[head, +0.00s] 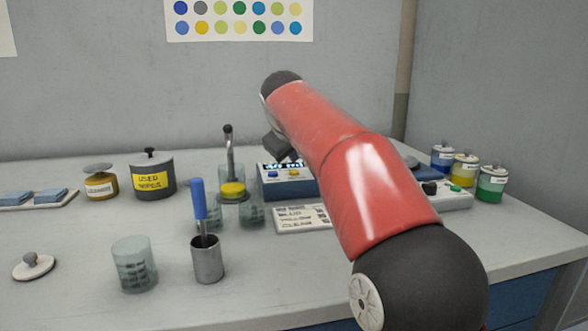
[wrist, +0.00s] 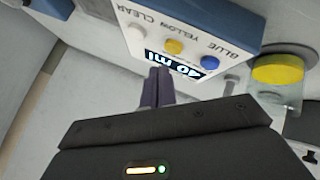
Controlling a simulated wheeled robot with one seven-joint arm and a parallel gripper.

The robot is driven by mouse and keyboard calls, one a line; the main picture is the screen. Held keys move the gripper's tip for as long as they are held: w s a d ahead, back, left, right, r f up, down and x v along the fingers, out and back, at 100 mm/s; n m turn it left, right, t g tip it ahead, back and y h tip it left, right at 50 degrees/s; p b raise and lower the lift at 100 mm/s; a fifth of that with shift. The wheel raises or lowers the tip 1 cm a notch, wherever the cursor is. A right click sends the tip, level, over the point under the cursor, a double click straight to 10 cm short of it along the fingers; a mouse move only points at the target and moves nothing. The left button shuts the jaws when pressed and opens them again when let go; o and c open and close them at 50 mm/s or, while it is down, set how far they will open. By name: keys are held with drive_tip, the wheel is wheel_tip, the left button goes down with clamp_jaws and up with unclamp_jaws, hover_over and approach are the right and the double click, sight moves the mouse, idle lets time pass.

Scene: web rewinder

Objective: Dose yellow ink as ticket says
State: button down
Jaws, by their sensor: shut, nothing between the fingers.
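The ink dispenser (head: 288,183) is a blue-and-white box with a lit display. In the wrist view its panel (wrist: 190,22) appears upside down, with white CLEAR (wrist: 136,32), yellow YELLOW (wrist: 173,47) and blue BLUE (wrist: 209,62) buttons. The display (wrist: 187,68) reads 40 ml. My gripper (wrist: 158,80) is shut and empty, its fingertips close to the display and yellow button; contact cannot be told. In the head view my gripper (head: 280,148) is above the dispenser, partly hidden by my arm. The printed card (head: 302,218) is too small to read.
A metal cup (head: 207,260) with a blue-handled tool and a clear beaker (head: 134,265) stand in front. A dark USED WIPES pot (head: 152,176) is at the back left. Blue, yellow and green jars (head: 466,169) stand at the right. The front left table is mostly free.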

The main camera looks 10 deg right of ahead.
wheel_tip(320, 180, up, 4)
drive_tip(key=p, duration=0.3)
drive_tip(key=shift+r+p, duration=0.2)
drive_tip(key=shift+p, duration=0.2)
